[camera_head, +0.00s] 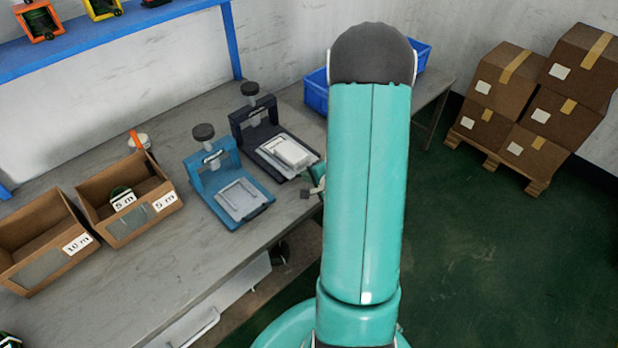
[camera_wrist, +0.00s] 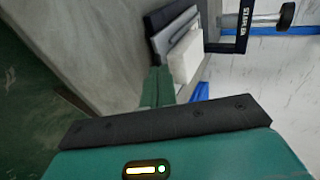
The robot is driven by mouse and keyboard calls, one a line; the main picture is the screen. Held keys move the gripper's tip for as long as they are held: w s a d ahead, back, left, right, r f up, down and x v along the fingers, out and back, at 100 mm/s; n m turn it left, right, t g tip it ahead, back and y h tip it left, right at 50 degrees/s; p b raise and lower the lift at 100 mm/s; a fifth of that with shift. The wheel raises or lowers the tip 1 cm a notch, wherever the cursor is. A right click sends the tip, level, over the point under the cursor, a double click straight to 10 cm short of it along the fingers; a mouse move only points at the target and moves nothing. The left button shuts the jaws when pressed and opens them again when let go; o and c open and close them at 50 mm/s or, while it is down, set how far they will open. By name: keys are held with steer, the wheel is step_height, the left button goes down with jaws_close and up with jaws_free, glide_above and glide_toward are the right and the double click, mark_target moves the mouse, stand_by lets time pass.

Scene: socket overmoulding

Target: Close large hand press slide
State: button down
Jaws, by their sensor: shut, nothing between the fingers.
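A dark hand press (camera_head: 255,122) with a black knob stands on the grey bench. Its slide (camera_head: 276,160) is out at the front and carries a white block (camera_head: 288,152). In the wrist view the press frame (camera_wrist: 242,28), slide plate (camera_wrist: 172,32) and white block (camera_wrist: 186,55) show sideways. My gripper (camera_head: 316,178) is beside the front right end of this slide, partly hidden by my arm. In the wrist view my green gripper fingers (camera_wrist: 158,78) are together, close to the slide's end; I cannot tell whether they touch it.
A blue hand press (camera_head: 227,175) stands just left of the dark one. Two cardboard bins (camera_head: 100,195) sit further left on the bench (camera_head: 150,270). A blue crate (camera_head: 316,92) lies behind. Stacked boxes (camera_head: 535,95) stand at the right, with clear green floor before them.

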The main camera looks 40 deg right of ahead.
mark_target(279, 161)
steer(key=w, duration=1.2)
steer(key=shift+w+a, duration=0.2)
steer(key=shift+w, duration=0.1)
steer(key=shift+w+r, duration=0.15)
steer(key=shift+w, duration=0.25)
steer(key=shift+w+a, duration=0.1)
steer(key=shift+a, duration=0.05)
